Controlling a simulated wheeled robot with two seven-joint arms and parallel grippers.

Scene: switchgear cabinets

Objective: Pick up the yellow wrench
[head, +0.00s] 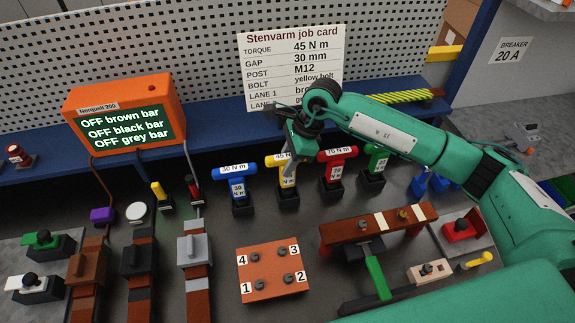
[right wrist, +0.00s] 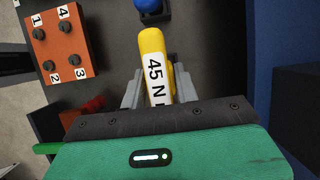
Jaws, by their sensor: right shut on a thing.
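The yellow wrench (head: 287,174) stands upright in a black holder in the head view, labelled 45 N m, between the blue and red wrenches. My right gripper (head: 290,165) reaches down over it from behind and is shut on its upper part. In the right wrist view, the yellow handle (right wrist: 153,50) with its 45 N label lies between the two grey fingers of the gripper (right wrist: 158,88). The wrench's lower end is at the holder; whether it is seated cannot be told. My left gripper is not in view.
A blue wrench (head: 235,185) stands left, a red wrench (head: 338,168) and a green wrench (head: 377,160) right. An orange numbered plate (head: 273,272) lies in front. A job card (head: 292,66) hangs behind on the perforated panel. An orange display box (head: 123,113) stands back left.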

